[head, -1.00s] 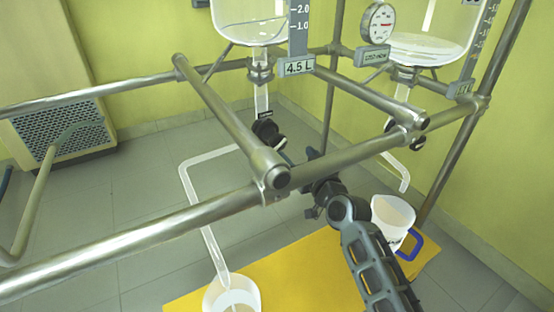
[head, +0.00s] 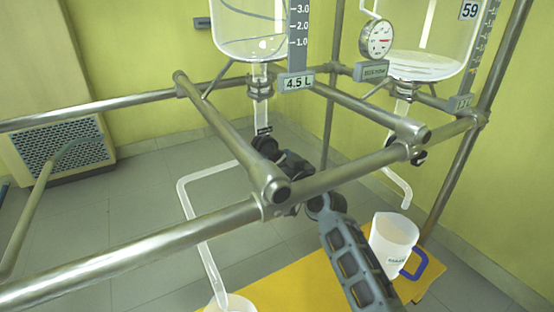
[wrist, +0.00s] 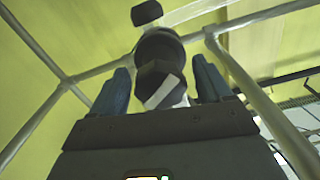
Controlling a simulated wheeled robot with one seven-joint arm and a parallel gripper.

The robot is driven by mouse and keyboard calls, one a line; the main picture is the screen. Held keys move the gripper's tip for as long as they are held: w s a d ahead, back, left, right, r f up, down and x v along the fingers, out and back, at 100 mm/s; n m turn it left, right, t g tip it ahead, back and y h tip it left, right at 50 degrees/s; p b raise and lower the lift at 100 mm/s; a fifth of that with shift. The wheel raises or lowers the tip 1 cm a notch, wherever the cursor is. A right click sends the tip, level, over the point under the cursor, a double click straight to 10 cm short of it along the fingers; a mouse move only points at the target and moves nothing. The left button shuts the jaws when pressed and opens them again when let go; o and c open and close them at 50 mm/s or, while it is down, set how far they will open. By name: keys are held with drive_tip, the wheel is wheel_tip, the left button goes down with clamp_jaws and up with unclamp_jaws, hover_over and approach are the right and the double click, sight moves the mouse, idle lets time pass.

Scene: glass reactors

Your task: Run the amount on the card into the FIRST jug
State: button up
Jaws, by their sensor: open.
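The left glass reactor (head: 250,30) holds clear liquid, and a card reading 4.5 L (head: 298,82) hangs beside it. Below its outlet sits a black valve (head: 265,146) with a clear bent tube (head: 182,195) leading down to a white jug (head: 232,304), cut off by the frame edge. A second jug (head: 392,243) with a blue handle stands under the right outlet tube; its label is too small to read. In the wrist view my gripper (wrist: 161,66) is open, its blue fingers on either side of a dark valve part (wrist: 158,75). I cannot tell whether they touch it.
Steel rails (head: 130,250) cross in front of and around the valve, close to my arm. A right reactor (head: 430,40) with a gauge (head: 377,38) stands beyond. The jugs stand on a yellow platform (head: 290,285).

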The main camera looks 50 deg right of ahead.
drive_tip(key=c, duration=1)
drive_tip(key=shift+m, duration=0.4)
drive_tip(key=shift+m+p, duration=0.7)
drive_tip(key=shift+m, duration=2)
drive_tip(key=o, duration=1)
drive_tip(key=shift+s+a, duration=0.1)
drive_tip(key=shift+s, duration=0.05)
